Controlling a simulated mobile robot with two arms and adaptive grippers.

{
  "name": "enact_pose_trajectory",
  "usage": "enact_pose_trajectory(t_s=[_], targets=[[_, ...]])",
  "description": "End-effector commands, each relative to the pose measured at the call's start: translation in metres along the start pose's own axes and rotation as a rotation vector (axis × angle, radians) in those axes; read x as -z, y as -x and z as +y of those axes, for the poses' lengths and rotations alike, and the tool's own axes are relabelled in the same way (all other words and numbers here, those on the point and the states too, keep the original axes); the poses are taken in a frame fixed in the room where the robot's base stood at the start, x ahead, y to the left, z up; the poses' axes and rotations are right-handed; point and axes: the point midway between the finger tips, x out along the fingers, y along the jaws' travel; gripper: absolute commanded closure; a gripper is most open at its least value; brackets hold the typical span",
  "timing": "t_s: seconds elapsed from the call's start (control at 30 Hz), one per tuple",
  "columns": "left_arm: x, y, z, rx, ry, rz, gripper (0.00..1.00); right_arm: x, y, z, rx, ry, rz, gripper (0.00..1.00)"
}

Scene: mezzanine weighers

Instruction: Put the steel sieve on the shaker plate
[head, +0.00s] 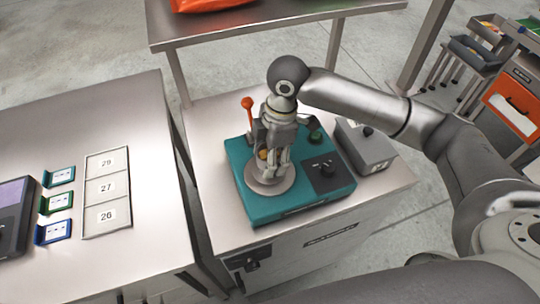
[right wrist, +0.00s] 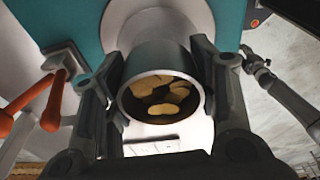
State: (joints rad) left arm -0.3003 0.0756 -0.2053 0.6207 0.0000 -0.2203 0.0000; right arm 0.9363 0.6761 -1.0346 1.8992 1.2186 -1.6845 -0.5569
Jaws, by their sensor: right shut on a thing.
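The steel sieve (right wrist: 165,58) is a round metal cup with several flat yellow pieces inside. My right gripper (right wrist: 162,100) is shut on it, one finger on each side. In the head view the right gripper (head: 275,155) points down over the shaker and hides most of the sieve. The shaker plate (head: 268,188) is a round pale disc on the teal shaker (head: 310,200); it also shows behind the sieve in the right wrist view (right wrist: 226,20). I cannot tell whether the sieve touches the plate. My left gripper is not in view.
An orange-knobbed lever (head: 248,104) stands at the shaker's back left, close to the gripper. A grey box (head: 365,150) sits to the right. The left table holds a numbered tray (head: 107,192) and several small coloured holders. A shelf (head: 270,28) is behind.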

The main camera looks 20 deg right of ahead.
Motion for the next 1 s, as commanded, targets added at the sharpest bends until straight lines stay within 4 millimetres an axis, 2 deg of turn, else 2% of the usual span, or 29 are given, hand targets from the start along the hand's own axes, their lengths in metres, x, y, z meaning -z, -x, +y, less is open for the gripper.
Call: enact_pose_trajectory(t_s=[0.13, 0.47, 0.5, 0.63, 0.67, 1.0], targets=[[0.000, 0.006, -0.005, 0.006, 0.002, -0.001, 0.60, -0.002, -0.010, 0.001, -0.004, -0.001, 0.001, 0.80], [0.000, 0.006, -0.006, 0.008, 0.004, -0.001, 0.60, -0.002, -0.013, 0.001, -0.003, -0.001, 0.001, 0.80], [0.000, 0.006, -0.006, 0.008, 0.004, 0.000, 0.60, -0.002, -0.014, 0.000, -0.002, -0.001, 0.001, 0.44], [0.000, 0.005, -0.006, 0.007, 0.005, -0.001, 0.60, -0.002, -0.014, 0.000, -0.002, -0.001, 0.001, 0.27], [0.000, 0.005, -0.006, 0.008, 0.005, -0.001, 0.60, -0.002, -0.014, 0.001, -0.002, -0.001, 0.001, 0.25], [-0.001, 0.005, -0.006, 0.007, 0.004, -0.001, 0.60, -0.002, -0.012, 0.001, -0.004, -0.001, 0.001, 0.25]])
